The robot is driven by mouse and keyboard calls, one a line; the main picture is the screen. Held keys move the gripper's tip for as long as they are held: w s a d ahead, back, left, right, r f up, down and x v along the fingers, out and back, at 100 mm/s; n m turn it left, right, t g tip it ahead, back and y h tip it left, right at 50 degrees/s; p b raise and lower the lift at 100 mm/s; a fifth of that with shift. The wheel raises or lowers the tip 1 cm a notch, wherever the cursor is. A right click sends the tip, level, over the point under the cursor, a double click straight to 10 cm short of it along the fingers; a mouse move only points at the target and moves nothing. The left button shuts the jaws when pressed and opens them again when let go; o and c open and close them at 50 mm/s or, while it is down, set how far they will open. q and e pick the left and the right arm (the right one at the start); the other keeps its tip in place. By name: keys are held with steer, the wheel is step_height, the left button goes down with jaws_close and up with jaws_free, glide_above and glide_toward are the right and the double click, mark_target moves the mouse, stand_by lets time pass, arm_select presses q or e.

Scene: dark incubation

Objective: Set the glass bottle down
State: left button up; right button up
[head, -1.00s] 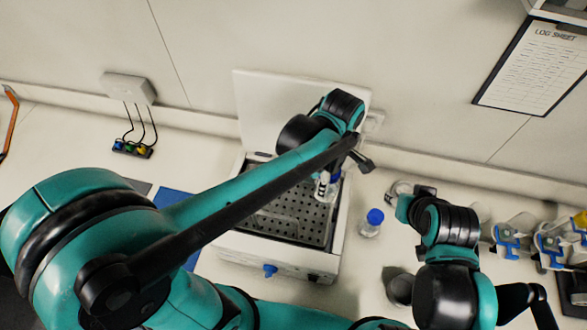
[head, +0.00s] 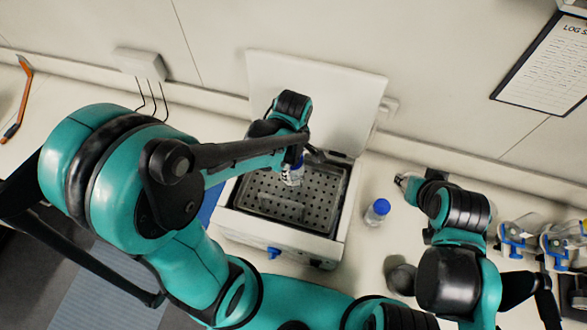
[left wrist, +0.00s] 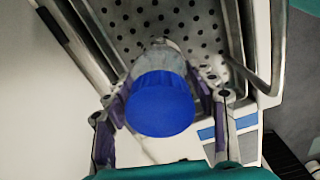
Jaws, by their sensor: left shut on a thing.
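My left gripper (head: 294,163) is shut on a glass bottle (head: 291,179) over the perforated tray of an open box-shaped bath (head: 277,238). In the left wrist view the bottle's blue cap (left wrist: 160,103) faces the camera, between the two fingers of the left gripper (left wrist: 160,92). The clear body (left wrist: 160,57) points down toward the holes. I cannot tell if its base touches the tray. My right gripper (head: 405,182) is at the counter right of the bath, partly hidden by its arm; its jaw state is unclear.
Another blue-capped bottle (head: 377,211) stands on the counter right of the bath, and a grey cup (head: 401,279) is nearer. The bath's raised lid (head: 318,95) stands behind. Blue-fitted glassware (head: 518,235) stands at far right. The tray's perforated floor is largely clear.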

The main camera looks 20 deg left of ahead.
mark_target(293, 172)
arm_select(q)
step_height(293, 172, down, 3)
steer(key=shift+r, duration=0.2)
steer(key=shift+w+f, duration=0.1)
steer(key=shift+f, duration=0.25)
steer(key=shift+f+b, duration=0.2)
steer(key=shift+b, duration=0.15)
steer(key=o, duration=1.5)
steer(key=shift+r, duration=0.1)
